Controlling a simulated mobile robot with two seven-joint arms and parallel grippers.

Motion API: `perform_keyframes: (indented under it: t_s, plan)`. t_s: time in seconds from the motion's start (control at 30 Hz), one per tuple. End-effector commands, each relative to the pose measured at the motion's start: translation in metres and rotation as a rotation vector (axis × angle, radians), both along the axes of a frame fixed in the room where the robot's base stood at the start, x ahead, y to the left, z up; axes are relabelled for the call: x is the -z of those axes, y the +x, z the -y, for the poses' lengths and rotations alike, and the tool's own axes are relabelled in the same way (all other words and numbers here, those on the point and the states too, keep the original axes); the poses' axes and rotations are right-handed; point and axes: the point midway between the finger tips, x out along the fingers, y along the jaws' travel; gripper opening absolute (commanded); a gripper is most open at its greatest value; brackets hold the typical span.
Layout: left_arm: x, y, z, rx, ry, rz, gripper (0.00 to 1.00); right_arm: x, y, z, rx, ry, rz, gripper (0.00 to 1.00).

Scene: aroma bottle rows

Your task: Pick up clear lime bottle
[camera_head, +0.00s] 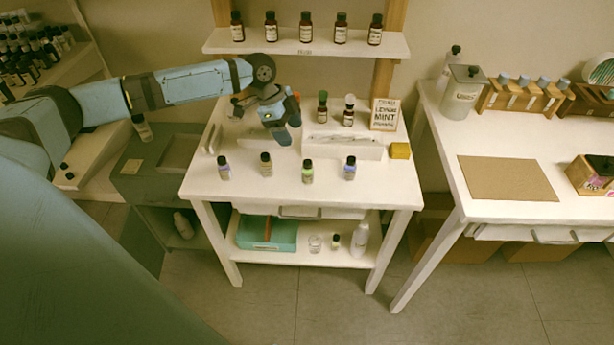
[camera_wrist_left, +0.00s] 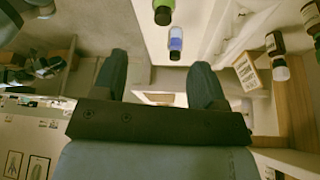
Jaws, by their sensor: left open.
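The clear lime bottle (camera_head: 307,173), with bright green contents and a dark cap, stands upright in the front row on the white table (camera_head: 200,185). It is third from the left, between an olive bottle (camera_head: 266,166) and a blue bottle (camera_head: 349,170). My left gripper (camera_head: 288,126) is open and empty, above the table behind the front row and apart from the lime bottle. In the left wrist view, its two fingers (camera_wrist_left: 158,82) are spread with nothing between them. A green bottle (camera_wrist_left: 163,14), cut off by the top edge, and a blue one show there.
A pale violet bottle (camera_head: 223,170) ends the front row at left. A shelf (camera_head: 220,42) of brown bottles hangs above. The table's front strip is clear.

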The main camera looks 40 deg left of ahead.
Motion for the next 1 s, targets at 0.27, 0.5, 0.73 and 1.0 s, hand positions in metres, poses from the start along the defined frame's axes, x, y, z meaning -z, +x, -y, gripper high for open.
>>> perform_keyframes:
  t_s: [0.27,0.5,0.73,1.0]
  plan:
    - [0.035,0.005,0.011,0.004,-0.001,-0.009,0.66,0.000,0.001,0.002,0.003,-0.002,0.001,0.37]
    - [0.070,0.009,0.025,0.004,0.000,-0.007,0.66,-0.001,0.002,0.004,0.006,-0.005,0.003,0.37]
    - [0.086,0.012,0.031,0.003,0.000,-0.007,0.66,-0.003,0.002,0.005,0.004,-0.008,0.004,0.37]
    - [0.120,0.017,0.042,0.001,0.000,-0.006,0.66,-0.005,0.001,0.004,0.000,-0.010,0.006,0.37]
